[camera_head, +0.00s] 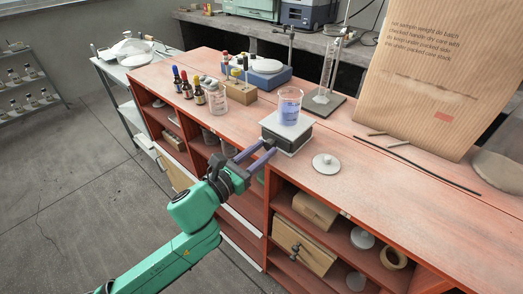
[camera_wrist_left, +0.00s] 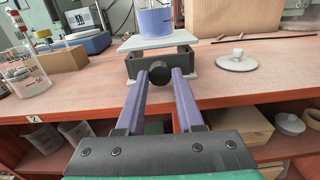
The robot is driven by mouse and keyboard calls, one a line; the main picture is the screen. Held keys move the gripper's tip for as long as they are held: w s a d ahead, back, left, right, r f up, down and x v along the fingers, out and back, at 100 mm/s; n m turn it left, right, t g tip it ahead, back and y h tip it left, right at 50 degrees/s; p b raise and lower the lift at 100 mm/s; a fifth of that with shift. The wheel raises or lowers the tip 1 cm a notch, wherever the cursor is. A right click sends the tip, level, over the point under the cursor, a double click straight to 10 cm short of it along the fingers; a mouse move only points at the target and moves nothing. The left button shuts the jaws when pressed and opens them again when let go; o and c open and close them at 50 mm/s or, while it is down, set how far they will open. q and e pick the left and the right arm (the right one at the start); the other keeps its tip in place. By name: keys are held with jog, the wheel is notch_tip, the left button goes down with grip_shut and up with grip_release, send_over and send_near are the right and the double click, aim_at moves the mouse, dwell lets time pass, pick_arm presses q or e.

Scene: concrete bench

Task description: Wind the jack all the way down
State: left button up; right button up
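The jack (camera_head: 285,138) has a pale top plate and a dark frame and stands on the red bench top near its front edge. A beaker of blue liquid (camera_head: 289,105) stands upright on its plate. The plate is raised above the dark frame in the left wrist view (camera_wrist_left: 135,44). The jack's round black knob (camera_wrist_left: 160,72) faces my left gripper (camera_head: 268,147). In the left wrist view the purple fingers are apart, with the knob between or just past their tips. I cannot tell whether they touch it. My right gripper is not in view.
A white lid-like piece (camera_head: 326,163) lies right of the jack. A graduated cylinder stand (camera_head: 326,95) is behind it, and a paper bag (camera_head: 430,75) stands at right. A glass beaker (camera_head: 217,98), dropper bottles (camera_head: 187,86) and a wooden block (camera_head: 240,92) stand to the left.

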pick_arm(q)
jog(key=shift+n, duration=0.3)
grip_shut()
jog(key=n+p, duration=0.1)
jog(key=n, duration=0.2)
jog(key=shift+n+p, duration=0.4)
jog(key=shift+n, duration=1.3)
jog(key=o, duration=1)
grip_release()
jog(key=shift+o, duration=0.2)
jog(key=shift+f, duration=0.1)
